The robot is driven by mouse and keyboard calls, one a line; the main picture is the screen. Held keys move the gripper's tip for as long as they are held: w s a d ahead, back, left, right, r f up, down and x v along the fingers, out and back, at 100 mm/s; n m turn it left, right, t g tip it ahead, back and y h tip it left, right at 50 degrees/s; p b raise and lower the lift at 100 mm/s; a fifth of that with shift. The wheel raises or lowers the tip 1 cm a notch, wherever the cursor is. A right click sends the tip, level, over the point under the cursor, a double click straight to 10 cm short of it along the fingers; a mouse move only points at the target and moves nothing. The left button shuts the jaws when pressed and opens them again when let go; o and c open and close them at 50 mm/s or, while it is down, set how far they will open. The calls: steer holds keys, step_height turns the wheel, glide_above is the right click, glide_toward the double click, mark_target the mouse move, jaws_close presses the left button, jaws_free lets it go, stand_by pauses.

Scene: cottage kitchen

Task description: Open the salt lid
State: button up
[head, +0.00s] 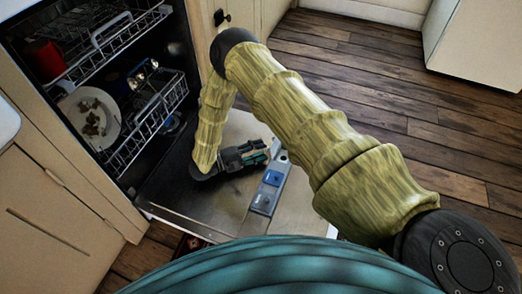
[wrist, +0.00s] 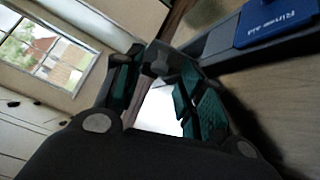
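In the wrist view, a blue lid reading "Rinse Aid" (wrist: 278,20) is at the upper right. My gripper (head: 264,152) is just above the door beside the strip's far end. In the wrist view, its fingers (wrist: 158,92) are apart with nothing between them.
The open dishwasher door (head: 225,192) lies flat under my arm. A lower rack (head: 150,125) with a dirty plate (head: 88,118) and an upper rack (head: 105,45) with a red cup (head: 45,60) are at left. Wooden floor (head: 400,110) is clear at right.

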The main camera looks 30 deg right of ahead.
steer(key=a, duration=1)
steer(key=shift+w+a+r, duration=0.25)
steer(key=shift+w+a, duration=0.15)
